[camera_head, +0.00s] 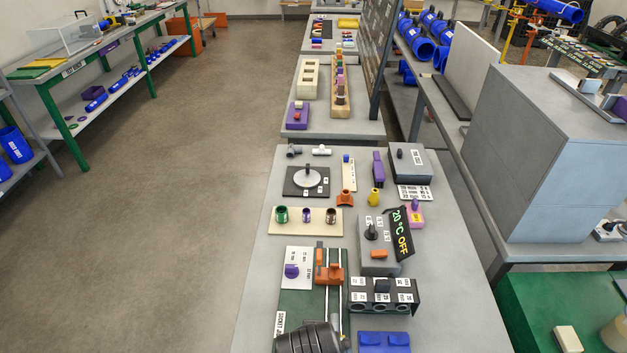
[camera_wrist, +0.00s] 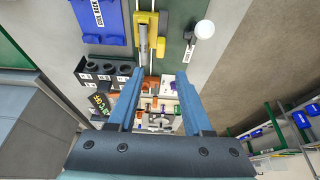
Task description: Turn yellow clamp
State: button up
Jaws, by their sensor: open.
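The yellow clamp (camera_wrist: 147,19) shows at the top middle of the wrist view, on a green base plate (camera_wrist: 178,32). A grey bar or pipe lies along it, and a smaller yellow block (camera_wrist: 164,46) stands beside it. My gripper (camera_wrist: 160,76) is open and empty, with its two blue fingers spread. In the picture the fingertips are just below the yellow parts; I cannot tell how high above them they are. In the head view the yellow clamp does not show, and a dark part of my arm covers the bottom of the green fixture (camera_head: 296,306).
An orange clamp block (camera_head: 330,273) sits on rails beside a white panel with a purple knob (camera_head: 291,271). A black socket holder (camera_head: 383,294) and blue rack (camera_head: 384,342) stand right. A white ball-ended lever (camera_wrist: 204,30) rises beside the fixture. The floor left of the bench is clear.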

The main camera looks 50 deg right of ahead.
jog(key=p+x, duration=0.1)
jog(key=x, duration=1)
jog(key=shift+a, duration=0.1)
grip_shut()
